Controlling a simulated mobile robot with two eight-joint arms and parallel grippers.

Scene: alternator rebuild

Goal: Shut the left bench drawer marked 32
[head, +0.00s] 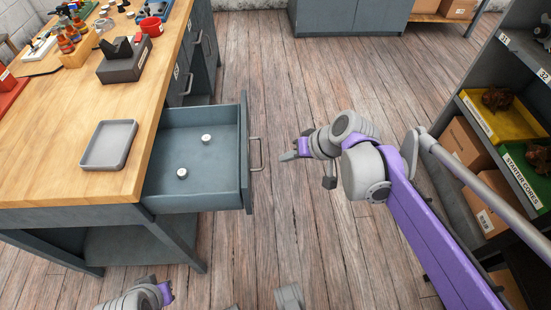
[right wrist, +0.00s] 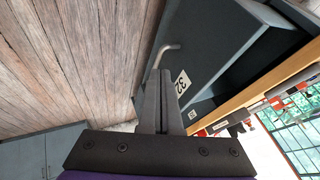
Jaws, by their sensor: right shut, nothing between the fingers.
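The bench drawer (head: 222,190) stands pulled well out of the left bench. Its front, with a bar handle (head: 256,155), faces right in the head view. In the right wrist view the drawer front (right wrist: 215,40) bears a label 32 (right wrist: 183,82), with the bent handle (right wrist: 168,50) beside it. My right gripper (head: 288,156) is shut and empty, just right of the handle in the head view. Its fingers (right wrist: 160,95) overlap the handle's near end in the wrist view; I cannot tell whether they touch. My left gripper (head: 165,292) shows only partly at the bottom edge, fingers unclear.
Two small pale round parts (head: 207,139) lie inside the drawer. A grey tray (head: 127,160) sits on the wooden bench top (head: 60,170). A shelf (head: 472,85) with yellow and green bins stands at right. The plank floor (head: 290,80) between is clear.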

